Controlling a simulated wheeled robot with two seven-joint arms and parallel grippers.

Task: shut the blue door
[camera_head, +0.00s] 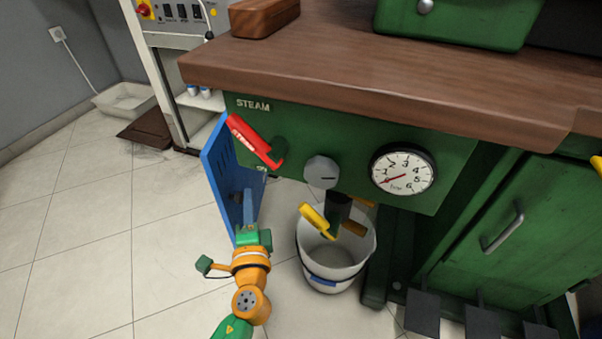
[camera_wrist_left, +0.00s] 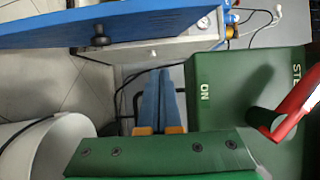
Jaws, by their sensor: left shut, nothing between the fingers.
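The blue door (camera_head: 217,172) is a slotted panel standing open, swung out at the left end of the green steam cabinet (camera_head: 300,122). In the left wrist view the door (camera_wrist_left: 60,22) crosses the upper left, with a dark knob (camera_wrist_left: 101,37) on its face. My left gripper (camera_head: 248,203) is at the lower right part of the door, on its cabinet side. In the wrist view its fingers (camera_wrist_left: 158,90) are together and empty, with a gap in the picture between them and the door. I cannot tell whether they touch it.
A red steam lever (camera_head: 252,140), a grey knob (camera_head: 321,172) and a gauge (camera_head: 403,171) stick out from the cabinet front. A yellow-handled valve (camera_head: 317,221) hangs over a white bucket (camera_head: 332,251). The wooden countertop (camera_head: 390,75) overhangs.

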